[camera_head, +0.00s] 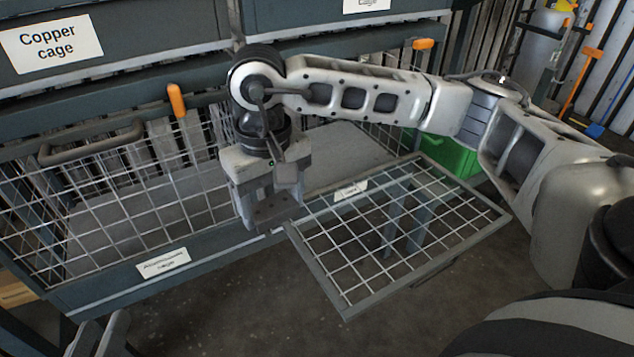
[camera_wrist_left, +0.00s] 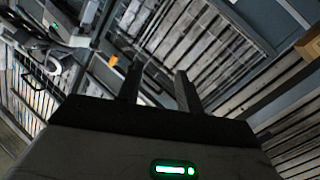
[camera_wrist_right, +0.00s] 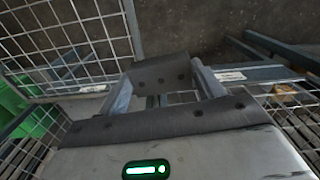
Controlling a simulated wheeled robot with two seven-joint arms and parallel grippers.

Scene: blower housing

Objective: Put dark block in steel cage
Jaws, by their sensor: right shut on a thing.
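My right gripper (camera_head: 268,215) is shut on the dark block (camera_head: 275,208), in front of the lower cages near the post between them. In the right wrist view the dark block (camera_wrist_right: 162,74), with round holes, sits between the two fingers. The lower right cage (camera_head: 345,158) has its mesh door (camera_head: 400,235) folded down and open. Its label (camera_head: 350,190) is too small to read, so I cannot tell whether it is the steel cage. My left gripper (camera_head: 100,338) is at the bottom left, empty, its fingers apart in the left wrist view (camera_wrist_left: 158,85).
The lower left cage (camera_head: 120,205) has its mesh front up, with a label that seems to read aluminium. A "Copper cage" label (camera_head: 50,45) is on the rack above. A green bin (camera_head: 450,155) stands behind the open door. Orange handles (camera_head: 176,100) stick out.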

